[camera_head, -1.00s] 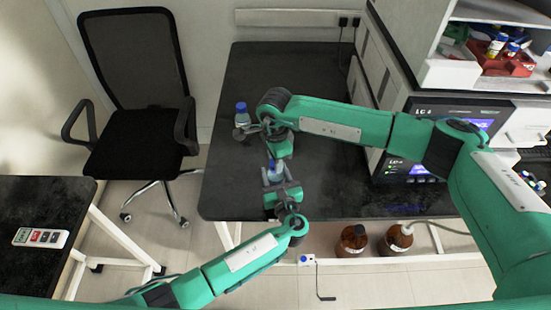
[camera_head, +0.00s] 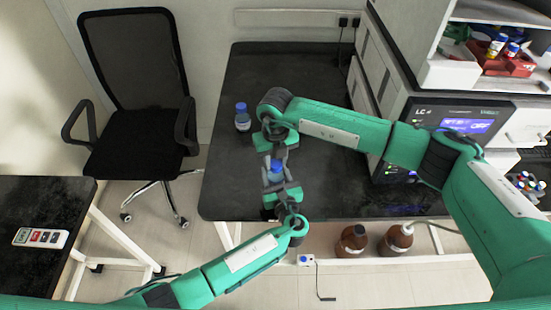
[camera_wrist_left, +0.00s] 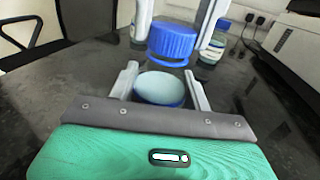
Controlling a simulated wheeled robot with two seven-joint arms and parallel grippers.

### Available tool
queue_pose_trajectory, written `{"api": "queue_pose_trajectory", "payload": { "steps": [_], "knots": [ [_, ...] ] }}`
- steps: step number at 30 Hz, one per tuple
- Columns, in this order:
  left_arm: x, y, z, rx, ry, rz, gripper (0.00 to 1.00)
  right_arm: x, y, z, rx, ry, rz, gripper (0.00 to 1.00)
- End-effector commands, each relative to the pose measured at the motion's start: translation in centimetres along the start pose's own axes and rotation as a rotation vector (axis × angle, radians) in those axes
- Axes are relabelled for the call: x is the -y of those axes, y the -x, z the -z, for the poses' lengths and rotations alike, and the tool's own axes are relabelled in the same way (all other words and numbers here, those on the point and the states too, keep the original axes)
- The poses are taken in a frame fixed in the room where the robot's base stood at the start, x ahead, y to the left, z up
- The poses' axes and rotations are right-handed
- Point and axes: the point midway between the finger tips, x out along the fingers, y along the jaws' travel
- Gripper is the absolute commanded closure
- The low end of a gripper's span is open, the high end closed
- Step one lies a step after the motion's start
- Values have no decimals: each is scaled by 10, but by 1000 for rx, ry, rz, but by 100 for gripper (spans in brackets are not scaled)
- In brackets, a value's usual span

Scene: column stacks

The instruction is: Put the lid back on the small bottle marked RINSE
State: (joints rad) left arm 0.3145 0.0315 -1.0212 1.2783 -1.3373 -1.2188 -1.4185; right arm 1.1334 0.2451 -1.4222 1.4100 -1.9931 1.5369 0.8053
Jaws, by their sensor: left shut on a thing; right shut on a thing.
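My left gripper (camera_head: 279,188) is shut on a small bottle (camera_head: 275,179) near the front of the black bench. In the left wrist view the bottle (camera_wrist_left: 159,89) shows as a pale round shape with a blue edge between the fingers. My right gripper (camera_head: 276,150) is shut on the ribbed blue lid (camera_wrist_left: 172,41), just above the bottle. A small gap seems to show between lid and bottle in that view. The label is not readable, so I cannot confirm the RINSE mark. The right fingers partly hide the lid in the head view.
Another blue-capped bottle (camera_head: 242,118) stands upright on the black bench (camera_head: 235,180), left of my right gripper. It also shows in the left wrist view (camera_wrist_left: 213,50). The LC instrument (camera_head: 455,115) stands to the right. The bench's back is clear.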

Motion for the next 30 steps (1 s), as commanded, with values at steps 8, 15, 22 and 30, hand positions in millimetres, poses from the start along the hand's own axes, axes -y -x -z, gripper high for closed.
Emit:
{"api": "queue_pose_trajectory", "payload": {
  "steps": [8, 15, 22, 30],
  "knots": [
    [0, 0, 1, -1, -1, 0, 100, 0, 0, 0, 1, -459, -2, 88],
    [0, 1, 1, -1, -1, 0, 100, 1, 0, 0, 1, -858, -2, 88],
    [0, 1, 1, -1, -1, 0, 100, 1, 0, 1, 0, -1244, -2, 88],
    [0, 1, 1, -1, -1, 0, 100, 1, -1, 1, 1, -1699, -2, 88]
  ]
}}
